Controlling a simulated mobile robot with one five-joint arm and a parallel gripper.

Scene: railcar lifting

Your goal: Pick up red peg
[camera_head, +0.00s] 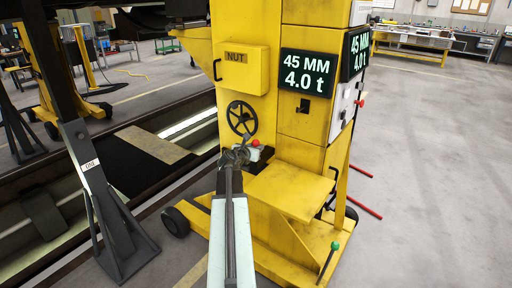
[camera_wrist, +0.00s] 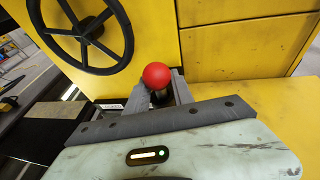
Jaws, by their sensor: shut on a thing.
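The red peg shows as a round red ball top (camera_head: 255,143) on the yellow lifting machine, just below its black handwheel. In the wrist view the red ball (camera_wrist: 157,76) sits between the tips of my gripper (camera_wrist: 158,95), with a dark shaft below it. My gripper (camera_head: 240,157) is shut on the peg. Its fingers flank the shaft just under the ball. The lower end of the peg is hidden behind the fingers, so I cannot tell whether it is still seated.
The black handwheel (camera_head: 241,117) is close above my gripper; it also shows in the wrist view (camera_wrist: 84,34). A yellow shelf (camera_head: 290,190) juts out to the right. A green-knobbed lever (camera_head: 328,262) stands low at right. A dark support stand (camera_head: 112,225) is at left. Open floor lies right.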

